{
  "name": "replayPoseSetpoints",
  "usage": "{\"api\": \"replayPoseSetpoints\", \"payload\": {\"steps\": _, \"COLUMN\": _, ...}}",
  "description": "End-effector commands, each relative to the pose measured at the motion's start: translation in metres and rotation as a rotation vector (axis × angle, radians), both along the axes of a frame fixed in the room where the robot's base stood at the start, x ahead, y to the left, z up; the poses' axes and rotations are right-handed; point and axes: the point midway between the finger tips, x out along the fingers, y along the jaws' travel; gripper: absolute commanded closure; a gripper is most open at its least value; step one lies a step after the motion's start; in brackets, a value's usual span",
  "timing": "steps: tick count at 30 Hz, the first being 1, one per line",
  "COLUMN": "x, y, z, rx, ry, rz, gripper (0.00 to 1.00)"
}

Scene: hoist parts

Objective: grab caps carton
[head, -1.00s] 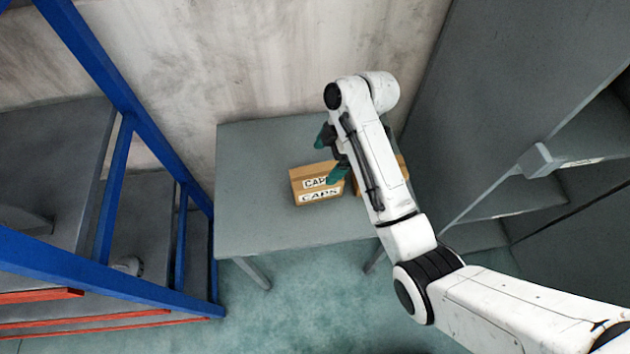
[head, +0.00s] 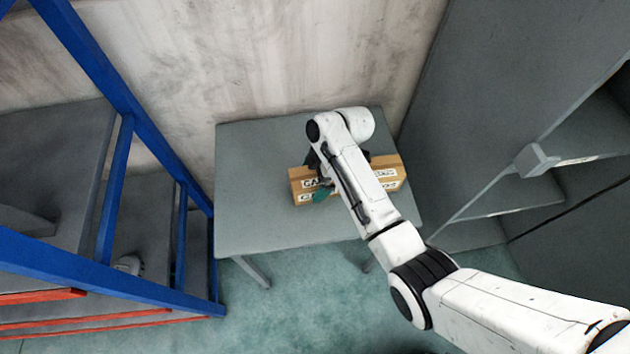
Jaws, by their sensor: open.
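The caps carton (head: 301,187) is a brown cardboard box with white labels, on the grey table. Its lettering is partly covered by my gripper (head: 319,177). My gripper is lowered over the carton from above, with one green fingertip at the carton's front face. The other finger is mostly hidden behind the wrist, so I cannot tell whether either finger touches the carton. The jaws are open.
Brown cardboard with a white label (head: 388,173) shows right of my arm; the arm hides whether it is a separate carton. The table (head: 255,225) is clear at left and front. A blue-framed rack (head: 110,195) stands left, a grey cabinet (head: 480,110) right.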

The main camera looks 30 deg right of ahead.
Motion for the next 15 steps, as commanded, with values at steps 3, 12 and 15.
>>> {"api": "replayPoseSetpoints", "payload": {"steps": 3, "x": 0.0, "y": -0.0001, "z": 0.0001, "rx": 0.0, "ry": 0.0, "rz": 0.0, "gripper": 0.0}}
{"api": "replayPoseSetpoints", "payload": {"steps": 12, "x": 0.0001, "y": -0.0002, "z": -0.0031, "rx": 0.0, "ry": 0.0, "rz": 0.0, "gripper": 0.0}}
{"api": "replayPoseSetpoints", "payload": {"steps": 15, "x": 0.0002, "y": -0.0002, "z": -0.0042, "rx": 0.0, "ry": 0.0, "rz": 0.0, "gripper": 0.0}}
